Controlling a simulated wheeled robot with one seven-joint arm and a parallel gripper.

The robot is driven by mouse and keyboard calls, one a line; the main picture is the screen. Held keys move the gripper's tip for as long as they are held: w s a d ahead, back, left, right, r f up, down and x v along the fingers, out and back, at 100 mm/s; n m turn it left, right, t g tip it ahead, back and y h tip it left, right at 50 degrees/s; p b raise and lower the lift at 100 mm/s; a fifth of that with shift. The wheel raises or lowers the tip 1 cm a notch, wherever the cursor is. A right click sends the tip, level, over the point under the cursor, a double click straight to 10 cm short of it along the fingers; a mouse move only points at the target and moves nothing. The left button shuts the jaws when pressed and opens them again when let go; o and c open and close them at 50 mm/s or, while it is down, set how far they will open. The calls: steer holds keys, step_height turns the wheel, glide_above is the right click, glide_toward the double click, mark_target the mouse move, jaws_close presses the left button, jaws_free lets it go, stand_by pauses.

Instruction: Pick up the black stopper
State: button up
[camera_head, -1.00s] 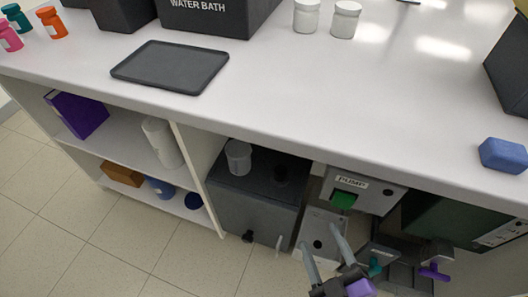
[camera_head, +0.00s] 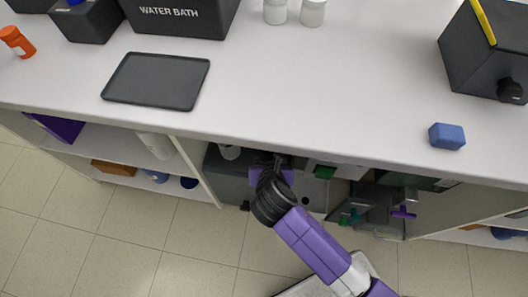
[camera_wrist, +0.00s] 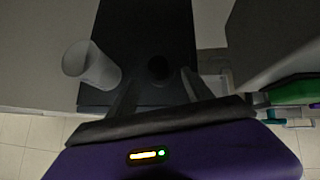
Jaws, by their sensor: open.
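The black stopper (camera_wrist: 158,67) is a small dark round piece on the top of a dark grey box (camera_wrist: 135,30) in the wrist view. It is hard to make out against the dark surface. My gripper (camera_wrist: 158,80) is open, with one finger to each side of the stopper in the picture; I cannot tell how far above it they are. In the head view my gripper (camera_head: 279,161) reaches in under the bench edge, over the dark box, and hides the stopper.
A white cup (camera_wrist: 91,66) stands on the same box, close to my left finger; it also shows in the head view (camera_head: 229,152). The bench top (camera_head: 300,90) overhangs the box. A panel with a green part (camera_head: 324,172) is to the right.

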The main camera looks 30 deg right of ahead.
mark_target(268, 153)
steer(key=shift+b+x, duration=0.95)
steer(key=shift+x, duration=2.95)
steer(key=shift+w+r, duration=0.2)
steer(key=shift+c, duration=0.5)
steer(key=c, duration=1)
